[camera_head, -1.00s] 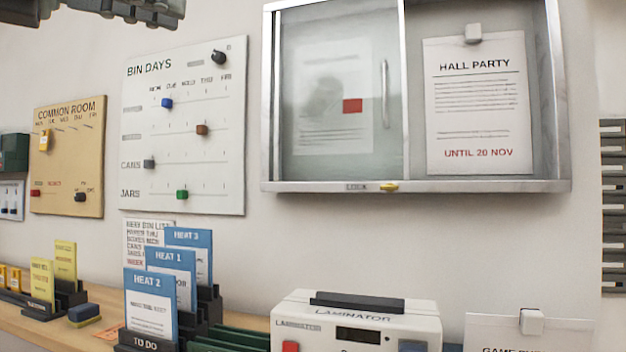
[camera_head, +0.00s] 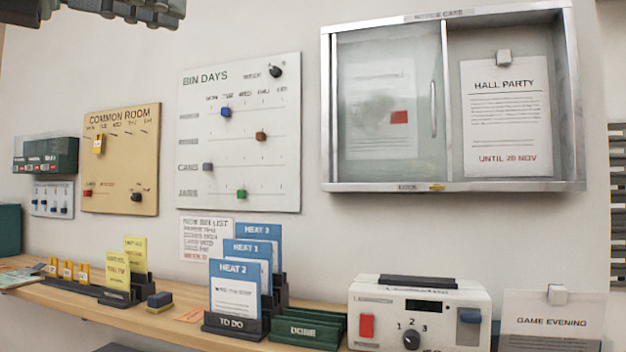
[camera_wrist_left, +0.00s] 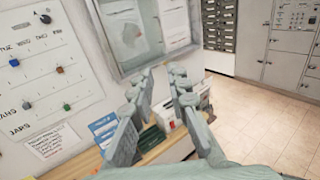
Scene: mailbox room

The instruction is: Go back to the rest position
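My left gripper (camera_head: 150,10) shows only in part at the top left edge of the head view, high above the shelf and clear of everything. In the left wrist view its two grey fingers (camera_wrist_left: 160,78) stand apart with nothing between them, so it is open and empty. My right gripper is in neither view.
A wooden shelf (camera_head: 62,300) carries the blue HEAT cards (camera_head: 235,286), a green DONE rack (camera_head: 305,330) and a white laminator (camera_head: 385,300). Above hang the BIN DAYS board (camera_head: 240,180), COMMON ROOM board (camera_head: 120,170) and glass notice case (camera_head: 380,187). Open floor (camera_wrist_left: 270,120) lies right.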

